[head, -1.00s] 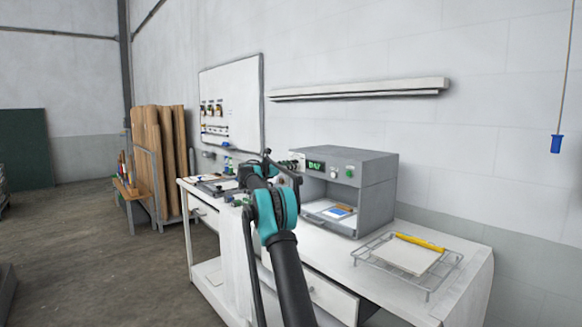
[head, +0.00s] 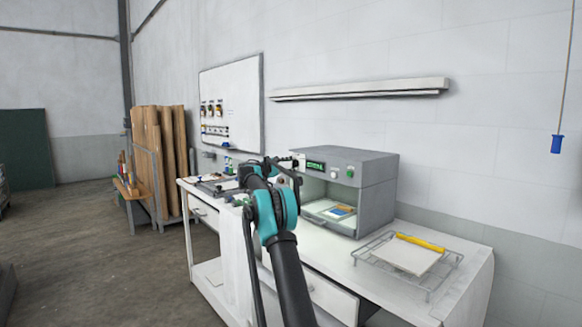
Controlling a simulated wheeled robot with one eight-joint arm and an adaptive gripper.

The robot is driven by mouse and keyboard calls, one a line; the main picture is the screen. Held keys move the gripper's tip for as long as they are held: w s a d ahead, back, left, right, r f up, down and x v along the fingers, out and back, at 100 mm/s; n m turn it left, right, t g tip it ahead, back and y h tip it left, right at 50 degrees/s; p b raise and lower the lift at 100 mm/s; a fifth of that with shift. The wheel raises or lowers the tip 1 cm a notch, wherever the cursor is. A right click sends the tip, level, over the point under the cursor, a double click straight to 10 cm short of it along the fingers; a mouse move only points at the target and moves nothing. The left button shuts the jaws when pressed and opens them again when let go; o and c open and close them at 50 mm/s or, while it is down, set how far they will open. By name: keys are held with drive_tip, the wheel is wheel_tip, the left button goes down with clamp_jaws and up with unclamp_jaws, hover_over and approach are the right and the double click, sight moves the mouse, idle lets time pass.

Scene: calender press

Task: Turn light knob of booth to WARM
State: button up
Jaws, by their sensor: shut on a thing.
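The light booth (head: 375,185) is a grey box with an open front on the white bench. Its small green-lit display (head: 315,165) sits at the front panel's upper left; its text is too small to read surely. My gripper (head: 297,163) is at the panel's left end, just left of the display, shut on the light knob. The knob itself is mostly hidden by my gripper and arm, so its pointer cannot be seen. Coloured sample cards (head: 338,211) lie inside the booth, under a slightly yellowish light.
A white knob (head: 334,172) and a green button (head: 350,172) are on the panel to the right. A wire rack (head: 428,284) with a pale board and a yellow tool stands on the bench at right. Small tools (head: 213,185) lie at the bench's left end.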

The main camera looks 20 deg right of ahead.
drive_tip(key=m, duration=0.5)
drive_tip(key=shift+m, duration=0.3)
drive_tip(key=m, duration=0.5)
drive_tip(key=shift+m, duration=0.3)
drive_tip(key=o, duration=1.2)
drive_tip(key=shift+c, duration=0.2)
drive_tip(key=shift+r, duration=0.1)
drive_tip(key=v, duration=1.2)
drive_tip(key=shift+s, duration=0.1)
